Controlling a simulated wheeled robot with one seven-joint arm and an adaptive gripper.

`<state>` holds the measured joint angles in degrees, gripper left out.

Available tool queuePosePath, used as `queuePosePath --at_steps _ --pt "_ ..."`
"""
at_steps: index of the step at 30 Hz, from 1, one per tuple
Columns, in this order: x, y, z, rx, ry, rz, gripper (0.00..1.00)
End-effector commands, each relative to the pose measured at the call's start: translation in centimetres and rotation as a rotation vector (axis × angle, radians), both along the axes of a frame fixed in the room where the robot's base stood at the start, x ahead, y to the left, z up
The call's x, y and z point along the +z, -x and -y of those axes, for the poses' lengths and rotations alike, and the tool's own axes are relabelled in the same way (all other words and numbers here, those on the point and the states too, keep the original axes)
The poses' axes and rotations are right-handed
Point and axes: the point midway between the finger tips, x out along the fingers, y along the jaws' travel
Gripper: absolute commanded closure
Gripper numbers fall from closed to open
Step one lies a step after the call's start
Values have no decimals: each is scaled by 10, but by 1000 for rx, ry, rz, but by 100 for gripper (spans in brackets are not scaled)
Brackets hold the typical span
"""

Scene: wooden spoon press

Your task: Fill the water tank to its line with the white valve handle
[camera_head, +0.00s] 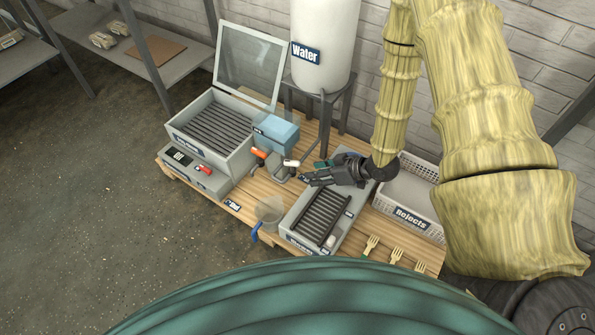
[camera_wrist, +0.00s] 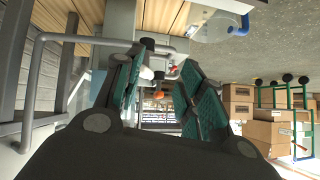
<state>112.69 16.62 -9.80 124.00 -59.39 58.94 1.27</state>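The large white tank labelled "Water" (camera_head: 325,35) stands on a dark stand at the back of the bench. Below it is a small blue box-shaped tank (camera_head: 277,132); its fill line cannot be made out. The white valve handle (camera_head: 291,163) is in front of this tank, beside a valve with an orange handle (camera_head: 259,153). My gripper (camera_head: 308,178) points left, just right of the white handle. In the wrist view my gripper's fingers (camera_wrist: 164,68) are apart, with white (camera_wrist: 160,68) and orange (camera_wrist: 158,95) parts visible between and beyond them. I cannot tell if they touch.
A grey box (camera_head: 213,130) with an open clear lid is on the left. A clear jug with a blue handle (camera_head: 269,211) stands at the front edge. A ribbed grey tray (camera_head: 320,218), a white "Rejects" basket (camera_head: 408,195) and wooden forks (camera_head: 396,255) are right.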

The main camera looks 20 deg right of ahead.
Motion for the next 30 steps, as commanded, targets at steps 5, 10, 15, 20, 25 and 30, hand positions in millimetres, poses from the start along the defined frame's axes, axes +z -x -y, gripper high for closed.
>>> queuePosePath --at_steps 5,10,15,20,25,30 --pt "1 -32 21 178 -67 176 61" --pt "11 -39 37 320 -106 278 61" --pt "18 -39 46 395 -125 323 61" --pt "16 -40 42 412 -129 330 61" --pt "6 -49 24 411 -129 330 61" --pt "-6 -60 0 411 -128 329 61"
